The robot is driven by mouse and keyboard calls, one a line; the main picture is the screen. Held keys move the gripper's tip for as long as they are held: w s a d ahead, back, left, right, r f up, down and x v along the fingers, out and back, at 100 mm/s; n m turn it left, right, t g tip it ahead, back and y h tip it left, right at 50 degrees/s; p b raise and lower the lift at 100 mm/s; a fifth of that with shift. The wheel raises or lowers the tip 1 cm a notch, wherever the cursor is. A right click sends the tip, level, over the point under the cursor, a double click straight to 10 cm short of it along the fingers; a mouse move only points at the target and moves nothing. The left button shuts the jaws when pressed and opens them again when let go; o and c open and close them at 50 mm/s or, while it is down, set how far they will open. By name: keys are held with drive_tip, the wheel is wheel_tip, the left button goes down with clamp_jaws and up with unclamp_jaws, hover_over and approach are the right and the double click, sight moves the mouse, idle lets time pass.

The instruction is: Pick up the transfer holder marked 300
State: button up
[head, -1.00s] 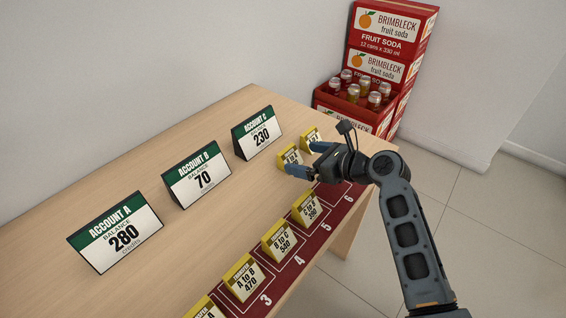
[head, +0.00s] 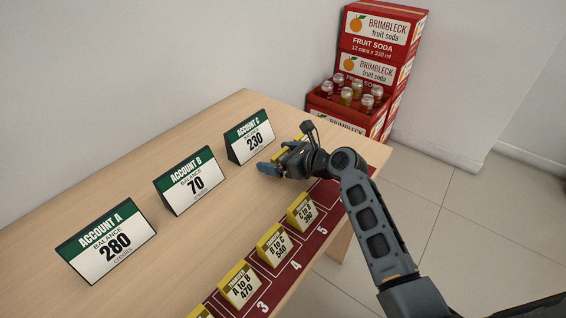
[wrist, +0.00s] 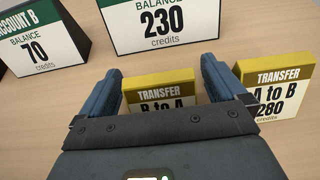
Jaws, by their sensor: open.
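My gripper (head: 275,158) is open low over the far part of the table, in front of the Account C sign. In the wrist view its two blue fingers (wrist: 160,66) stand on either side of a yellow-topped transfer holder reading B to A (wrist: 160,93). The gripper body hides that holder's number, so I cannot tell whether it is 300. Another holder, A to B 280 (wrist: 273,84), stands just right of the right finger. In the head view my arm mostly hides both. No other visible holder reads 300.
Holders C to D 390 (head: 303,213), B to C 540 (head: 274,245) and A to B 470 (head: 239,287) stand along the red numbered strip (head: 326,198). Account signs A (head: 108,240), B (head: 190,180) and C (head: 250,138) stand behind. Soda crates (head: 372,75) are beyond the table.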

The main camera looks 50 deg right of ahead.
drive_tip(key=c, duration=1.1)
drive_tip(key=shift+o, duration=0.2)
drive_tip(key=shift+r, duration=0.15)
